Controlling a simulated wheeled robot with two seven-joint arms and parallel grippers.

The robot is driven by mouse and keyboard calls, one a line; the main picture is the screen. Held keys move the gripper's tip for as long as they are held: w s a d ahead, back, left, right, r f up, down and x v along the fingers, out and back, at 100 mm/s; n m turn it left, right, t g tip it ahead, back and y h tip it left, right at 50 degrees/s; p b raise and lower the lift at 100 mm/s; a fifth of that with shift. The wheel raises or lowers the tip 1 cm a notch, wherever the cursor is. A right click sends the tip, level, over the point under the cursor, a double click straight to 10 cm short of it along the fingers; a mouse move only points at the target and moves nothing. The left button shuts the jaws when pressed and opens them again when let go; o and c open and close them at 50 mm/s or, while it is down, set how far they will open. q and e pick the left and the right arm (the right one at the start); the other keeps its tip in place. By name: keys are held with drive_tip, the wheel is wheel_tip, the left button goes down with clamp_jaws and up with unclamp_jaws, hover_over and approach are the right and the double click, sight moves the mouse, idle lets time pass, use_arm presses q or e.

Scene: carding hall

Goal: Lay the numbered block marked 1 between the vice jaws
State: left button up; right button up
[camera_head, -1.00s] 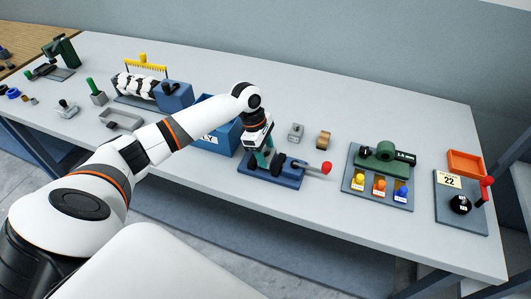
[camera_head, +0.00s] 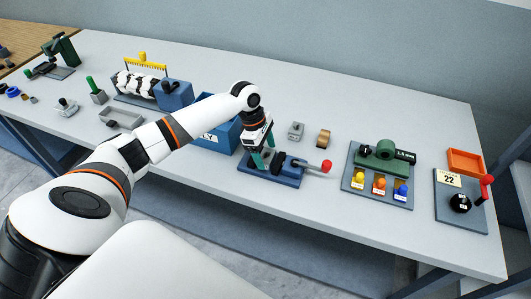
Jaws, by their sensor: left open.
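The blue vice (camera_head: 284,180) sits on the table just right of the blue bin, with a dark jaw and a grey screw bar ending in a red knob (camera_head: 327,166). My left gripper (camera_head: 264,161) points down over the left part of the vice, at its jaws. Its greenish fingers are spread open. The gripper hides much of the jaw gap. I cannot make out a block marked 1 there or elsewhere. My right gripper is not in view.
A blue bin (camera_head: 212,140) stands behind my left forearm. A grey block (camera_head: 296,130) and a wooden piece (camera_head: 323,138) lie behind the vice. A green device on a grey panel (camera_head: 352,180) and an orange tray (camera_head: 466,162) are to the right.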

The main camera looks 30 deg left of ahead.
use_arm(q)
drive_tip(key=v, duration=1.1)
drive_tip(key=shift+b, duration=0.4)
